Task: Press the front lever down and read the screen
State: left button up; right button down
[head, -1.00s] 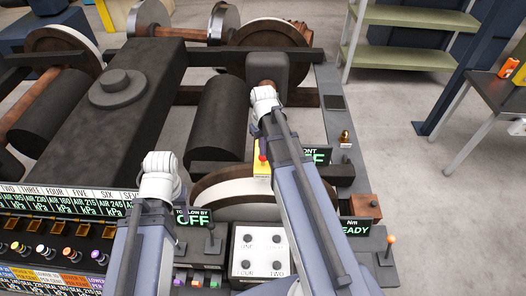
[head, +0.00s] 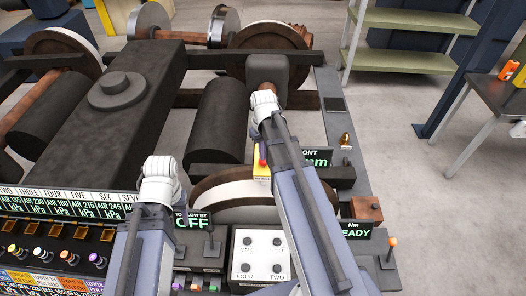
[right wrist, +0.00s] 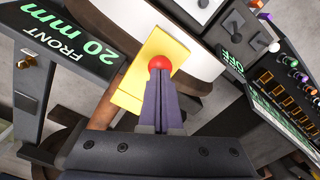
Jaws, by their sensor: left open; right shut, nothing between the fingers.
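The front lever shows in the right wrist view as a red ball (right wrist: 160,62) over a yellow plate (right wrist: 133,92). My right gripper (right wrist: 160,76) is shut and empty, with its fingertips against the ball. In the head view the red ball (head: 263,163) peeks out beside my right arm, which hides the gripper there. The front screen (right wrist: 72,42) reads "FRONT 20 mm" in the right wrist view. In the head view the front screen (head: 321,158) is partly covered by my arm, with only "mm" legible at its end. My left gripper is hidden behind its arm.
A second screen (head: 193,222) reads "OFF". A white button box (head: 259,259) stands between my arms. An orange-topped lever (head: 392,243) and a screen (head: 357,231) ending "EADY" are at right. Wheelsets and dark frame beams (head: 300,100) fill the area ahead.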

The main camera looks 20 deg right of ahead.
notch_tip(320, 180, up, 7)
jog(key=p, duration=0.7)
dwell(0.3)
dwell(0.3)
jog(key=shift+a+f, duration=0.15)
jog(key=shift+f, duration=0.05)
jog(key=s+a+f+n+b, duration=0.1)
jog(key=s+a+f+b, duration=0.5)
jog(key=a+f+b, duration=0.3)
jog(key=s+a+f+n+h+b, duration=0.1)
jog(key=s+a+f+n+b, duration=0.1)
jog(key=s+a+f+b, duration=0.5)
jog(key=a+f+b, duration=0.2)
jog(key=a+b, duration=0.1)
jog(key=a, duration=0.1)
jog(key=shift+a+f, duration=0.2)
jog(key=shift+a, duration=0.15)
jog(key=shift+w, duration=0.1)
